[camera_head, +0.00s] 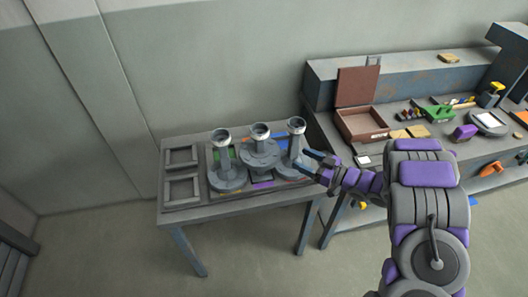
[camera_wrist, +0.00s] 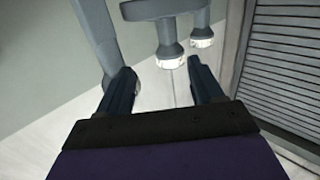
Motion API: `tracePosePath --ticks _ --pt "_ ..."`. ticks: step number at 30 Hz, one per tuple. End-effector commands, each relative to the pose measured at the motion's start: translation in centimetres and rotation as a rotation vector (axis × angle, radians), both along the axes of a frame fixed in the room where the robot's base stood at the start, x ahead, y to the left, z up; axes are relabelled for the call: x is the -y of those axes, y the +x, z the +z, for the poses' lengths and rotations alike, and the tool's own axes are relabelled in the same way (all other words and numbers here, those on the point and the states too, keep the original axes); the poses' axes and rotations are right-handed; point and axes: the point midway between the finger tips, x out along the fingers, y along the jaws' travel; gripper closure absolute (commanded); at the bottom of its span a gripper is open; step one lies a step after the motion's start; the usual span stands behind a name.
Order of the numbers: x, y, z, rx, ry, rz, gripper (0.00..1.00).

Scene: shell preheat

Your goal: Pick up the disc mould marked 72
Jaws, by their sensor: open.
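Three grey disc moulds, each with a wide round base and an upright post with a pale ring top, stand on a small table (camera_head: 240,205): left (camera_head: 226,182), middle (camera_head: 260,160) and right (camera_head: 296,132). No number is readable, so I cannot tell which is marked 72. My gripper (camera_head: 305,161) is at the right mould, overlapping its lower part in the head view. In the wrist view my gripper (camera_wrist: 160,75) is open. A pale-tipped post (camera_wrist: 170,50) shows beyond the gap, and a thicker grey post (camera_wrist: 92,30) shows beside the left finger; contact is unclear.
Two empty grey frames (camera_head: 181,191) lie at the table's left end. Coloured patches show beneath the moulds. A workbench on the right holds an open brown box (camera_head: 362,125) and several tools. A wall stands behind; the floor in front is clear.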

Motion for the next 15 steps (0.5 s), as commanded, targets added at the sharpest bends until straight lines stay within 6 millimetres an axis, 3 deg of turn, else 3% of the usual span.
tracePosePath --ticks 5,15 --pt "-1.1 -0.4 0.0 -0.001 0.042 0.029 0.34" --pt "-6.1 2.3 -0.1 0.001 0.038 0.030 0.34"
